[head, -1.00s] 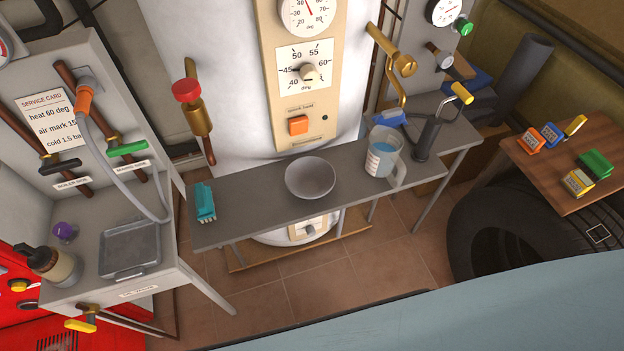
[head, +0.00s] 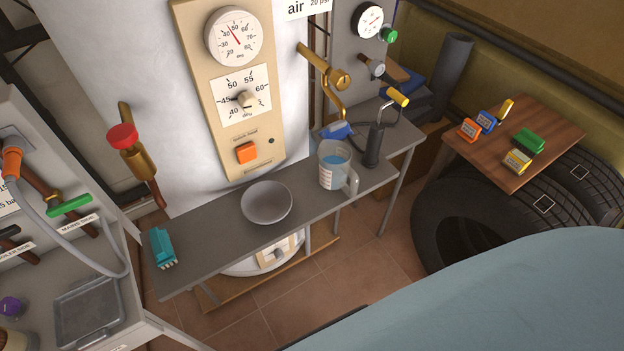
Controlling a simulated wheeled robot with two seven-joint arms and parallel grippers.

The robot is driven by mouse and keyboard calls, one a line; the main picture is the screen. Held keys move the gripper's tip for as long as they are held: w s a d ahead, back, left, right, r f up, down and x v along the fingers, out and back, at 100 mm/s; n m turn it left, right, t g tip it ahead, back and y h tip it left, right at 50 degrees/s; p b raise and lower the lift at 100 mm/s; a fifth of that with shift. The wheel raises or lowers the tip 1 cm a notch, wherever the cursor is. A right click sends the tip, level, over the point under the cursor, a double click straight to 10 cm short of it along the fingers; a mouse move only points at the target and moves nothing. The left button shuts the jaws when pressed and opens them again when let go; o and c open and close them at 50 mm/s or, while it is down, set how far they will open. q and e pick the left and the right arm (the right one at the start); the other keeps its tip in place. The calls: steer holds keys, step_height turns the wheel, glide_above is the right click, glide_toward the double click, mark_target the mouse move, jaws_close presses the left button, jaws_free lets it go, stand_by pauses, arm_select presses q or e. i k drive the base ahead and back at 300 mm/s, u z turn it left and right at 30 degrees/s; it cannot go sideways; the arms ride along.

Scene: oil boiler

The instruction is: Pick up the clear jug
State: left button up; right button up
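The clear jug (head: 334,168) stands upright on the grey bench in front of the boiler, right of a grey bowl. It has a white label with red print, a handle on its right side, and what looks like blue liquid inside. Neither of my grippers is in view.
The grey bench (head: 205,245) also holds the bowl (head: 267,203), a teal brush-like block (head: 162,247) and a black hand pump (head: 373,148). A wooden board (head: 490,168) with small coloured blocks lies over tyres (head: 440,232) at right. A metal tray (head: 88,312) is at lower left.

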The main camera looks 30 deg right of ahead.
mark_target(334, 157)
steer(key=z, duration=2)
steer(key=k, duration=0.8)
steer(key=u, duration=1.3)
steer(key=i, duration=0.5)
steer(key=u, duration=0.1)
